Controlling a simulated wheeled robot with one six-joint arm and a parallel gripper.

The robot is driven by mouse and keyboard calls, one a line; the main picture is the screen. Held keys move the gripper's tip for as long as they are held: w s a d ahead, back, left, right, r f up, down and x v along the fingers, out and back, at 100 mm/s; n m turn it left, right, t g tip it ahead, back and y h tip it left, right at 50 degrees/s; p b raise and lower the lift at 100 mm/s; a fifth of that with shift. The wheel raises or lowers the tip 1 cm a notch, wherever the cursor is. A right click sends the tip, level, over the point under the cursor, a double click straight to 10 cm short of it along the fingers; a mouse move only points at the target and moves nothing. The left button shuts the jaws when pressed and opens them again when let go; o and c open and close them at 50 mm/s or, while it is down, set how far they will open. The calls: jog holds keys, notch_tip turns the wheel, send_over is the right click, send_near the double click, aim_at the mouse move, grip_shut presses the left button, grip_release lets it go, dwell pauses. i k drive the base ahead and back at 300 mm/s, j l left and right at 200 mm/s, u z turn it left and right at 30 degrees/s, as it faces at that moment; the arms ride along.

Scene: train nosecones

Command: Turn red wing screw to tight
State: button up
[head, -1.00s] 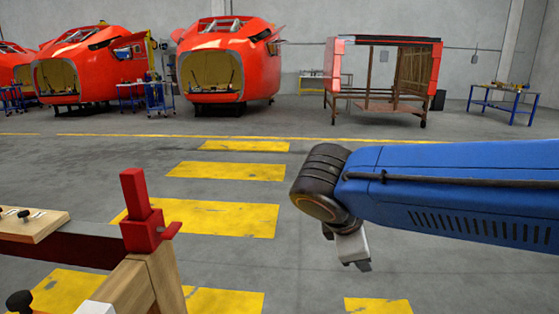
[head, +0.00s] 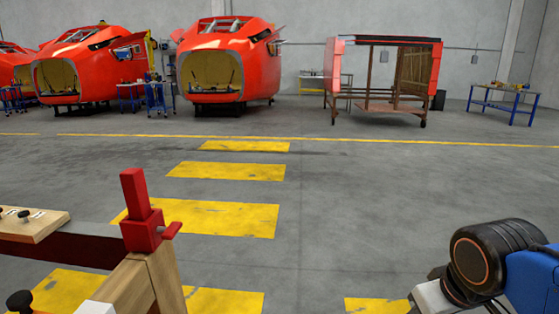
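A red fixture (head: 141,215) with an upright red block stands on the end of a wooden beam at the lower left of the head view. A small red wing-shaped piece (head: 171,231) sticks out on its right side; it looks like the wing screw, but how tight it is cannot be told. My gripper (head: 430,298) is at the bottom right, far to the right of the red fixture and apart from it. Only a grey part of it shows at the picture's lower edge, and its fingertips are hidden.
A wooden board (head: 30,222) with black knobs lies at the left, and another black knob (head: 19,301) is below it. The wooden beam (head: 150,283) runs to the bottom edge. Open floor lies beyond; red train nosecones (head: 228,62) stand far back.

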aim_at(169, 233)
jog(key=u, duration=1.35)
